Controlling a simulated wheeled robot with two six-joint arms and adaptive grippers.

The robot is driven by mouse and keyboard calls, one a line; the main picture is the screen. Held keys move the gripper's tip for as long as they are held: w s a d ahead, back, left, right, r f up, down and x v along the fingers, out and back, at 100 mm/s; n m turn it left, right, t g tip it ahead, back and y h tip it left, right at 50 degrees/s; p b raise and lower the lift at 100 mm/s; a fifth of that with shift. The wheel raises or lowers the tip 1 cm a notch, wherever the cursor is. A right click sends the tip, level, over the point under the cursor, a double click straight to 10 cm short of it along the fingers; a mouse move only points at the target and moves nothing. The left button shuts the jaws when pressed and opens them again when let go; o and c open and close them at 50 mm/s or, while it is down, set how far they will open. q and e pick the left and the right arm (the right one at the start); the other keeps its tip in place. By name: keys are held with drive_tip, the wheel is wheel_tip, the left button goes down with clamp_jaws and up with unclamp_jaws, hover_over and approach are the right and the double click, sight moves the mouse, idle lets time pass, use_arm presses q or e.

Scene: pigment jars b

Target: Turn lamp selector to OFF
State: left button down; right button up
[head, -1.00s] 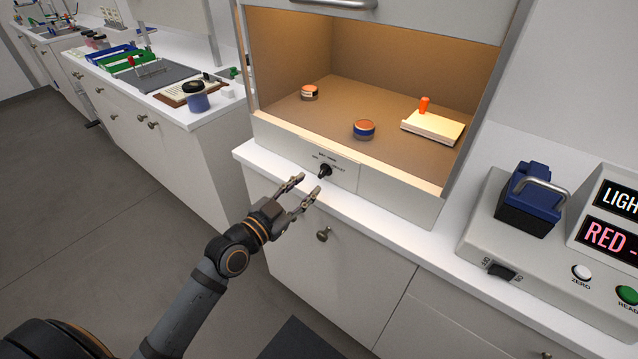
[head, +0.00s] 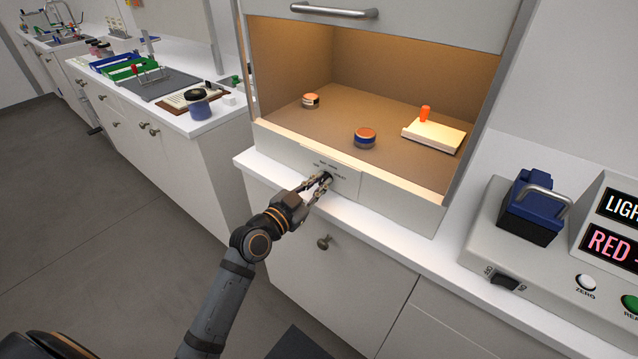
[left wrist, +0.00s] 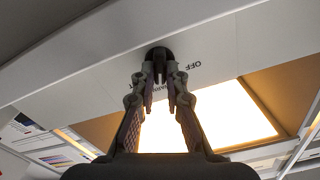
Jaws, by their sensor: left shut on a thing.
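The lamp selector is a small black knob (left wrist: 158,54) on the pale front panel (head: 345,185) below the lit cabinet opening. My left gripper (head: 322,182) is at the panel with its fingers closed on the knob. In the left wrist view the gripper (left wrist: 161,78) has a fingertip on each side of the knob. The word OFF (left wrist: 193,68) is printed to the right of the knob there, and other lettering is partly hidden by the fingers. The knob's pointer direction cannot be made out. My right gripper is not in view.
Inside the cabinet stand two low jars (head: 365,138) (head: 311,101) and a pale block (head: 433,135) with an orange peg. A metal handle (head: 333,11) is on the sash above. A grey instrument (head: 490,245) stands on the right of the counter. A cupboard knob (head: 325,242) sits below.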

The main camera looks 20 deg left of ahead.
use_arm(q)
drive_tip(key=shift+n, duration=0.4)
drive_tip(key=n, duration=0.3)
drive_tip(key=shift+a+p, duration=0.1)
drive_tip(key=shift+p, duration=0.2)
drive_tip(key=n, duration=0.3)
drive_tip(key=shift+a+n+p, duration=0.1)
drive_tip(key=shift+n+p, duration=0.2)
drive_tip(key=shift+p, duration=0.1)
drive_tip(key=n+p, duration=0.1)
drive_tip(key=n, duration=0.3)
drive_tip(key=shift+w+a+n, duration=0.1)
drive_tip(key=shift+n, duration=0.2)
drive_tip(key=shift+f+n+p, duration=0.1)
drive_tip(key=shift+n+p, duration=0.55)
drive_tip(key=shift+n, duration=1.25)
drive_tip(key=c, duration=1.4)
unclamp_jaws()
drive_tip(key=shift+a+f, duration=0.1)
